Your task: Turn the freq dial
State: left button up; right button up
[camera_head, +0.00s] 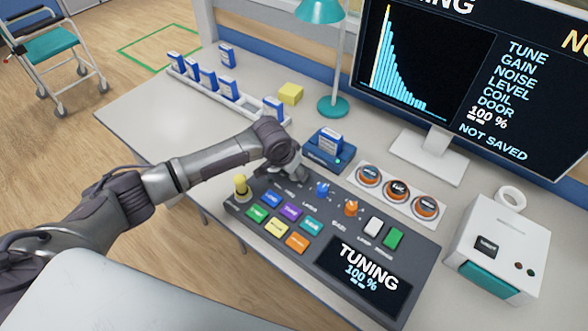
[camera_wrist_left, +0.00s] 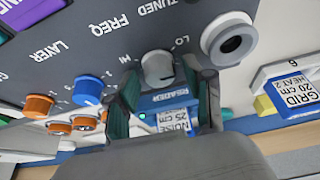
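The freq dial (camera_wrist_left: 158,68) is a grey knob on the dark console, beside the printed word FREQ and between the marks HI and LO. In the left wrist view my left gripper (camera_wrist_left: 162,72) has one finger on each side of the dial. The fingers are apart, with narrow gaps seeming to show beside the knob; I cannot tell if either touches it. In the head view my left gripper (camera_head: 292,172) reaches down at the console's (camera_head: 330,228) back edge and hides the dial. My right gripper is not in view.
A blue dial (camera_head: 322,188) and an orange dial (camera_head: 351,208) stand close by on the console. A blue reader (camera_head: 325,158) holding a cartridge sits just behind. The console screen (camera_head: 365,278) reads TUNING 100 %. The monitor (camera_head: 470,75) shows NOT SAVED.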

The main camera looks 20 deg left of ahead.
pick_arm(q)
jog(key=v, duration=1.2)
dwell(0.4)
